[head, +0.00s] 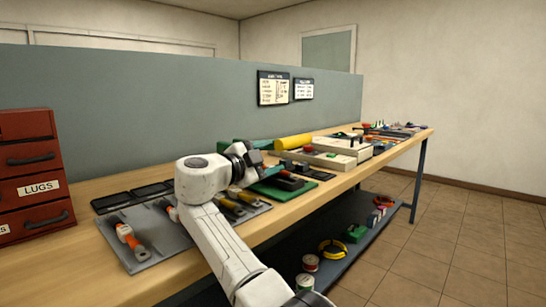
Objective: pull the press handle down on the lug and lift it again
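My gripper (257,157) is over the workbench (205,254), past the grey tool mat, beside a green-based device (270,190) with a dark block on top. The gripper is small and seen from behind, so I cannot tell whether its fingers are open or touch anything. A teal-green part (240,145) shows just behind the wrist. I cannot clearly make out the press handle or a lug; my arm hides part of this area.
Orange-handled tools (130,240) lie on the grey mat (157,234). A red drawer cabinet (35,160) labelled LUGS stands left. A yellow cylinder (293,141) and pale boxes (329,159) lie beyond the gripper. A grey-green partition (150,110) runs behind. Floor at right is clear.

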